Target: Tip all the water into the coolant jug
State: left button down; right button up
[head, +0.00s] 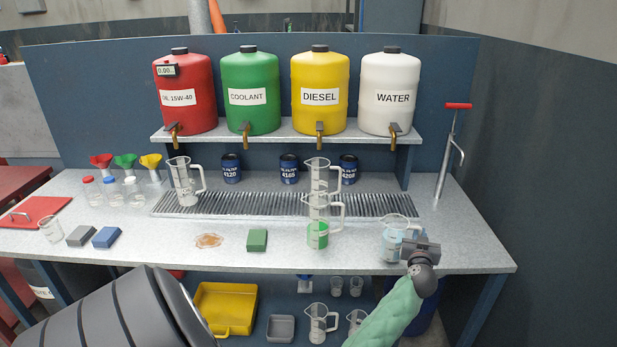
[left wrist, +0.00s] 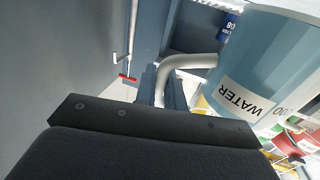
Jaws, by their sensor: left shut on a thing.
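My left gripper (head: 420,250) is shut on the handle side of a clear measuring jug with pale blue water (head: 392,245), near the front right of the bench. The jug looks upright; I cannot tell whether it touches the bench. In the left wrist view the blue-tinted jug (left wrist: 275,60) and its pale curved handle (left wrist: 178,66) show close beyond my dark gripper. The coolant jug (head: 318,236), a clear jug with green liquid in its lower part, stands upright left of the water jug, apart from it. My right gripper is not in view.
Another clear jug (head: 318,172) stands behind the coolant jug, and one (head: 183,182) stands at the drain grate's left (head: 235,204). A green sponge (head: 257,240) and brown spill (head: 208,240) lie left. Labelled tanks, including white WATER (head: 390,80), line the shelf. Bench between the jugs is clear.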

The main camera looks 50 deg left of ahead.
aim_at(317, 204)
jog(key=k+j+u, duration=0.1)
jog(key=k+u, duration=0.25)
jog(key=k, duration=0.15)
jog(key=i+l+u, duration=0.1)
jog(key=u, duration=0.7)
jog(key=i+l, duration=0.1)
jog(key=l, duration=0.3)
jog(key=i+l, duration=0.15)
jog(key=l, duration=0.25)
jog(key=i+l, duration=0.1)
jog(key=l, duration=0.3)
jog(key=i+l, duration=0.15)
jog(key=l, duration=0.25)
jog(key=i+l, duration=0.1)
jog(key=l, duration=0.3)
jog(key=i+j, duration=0.3)
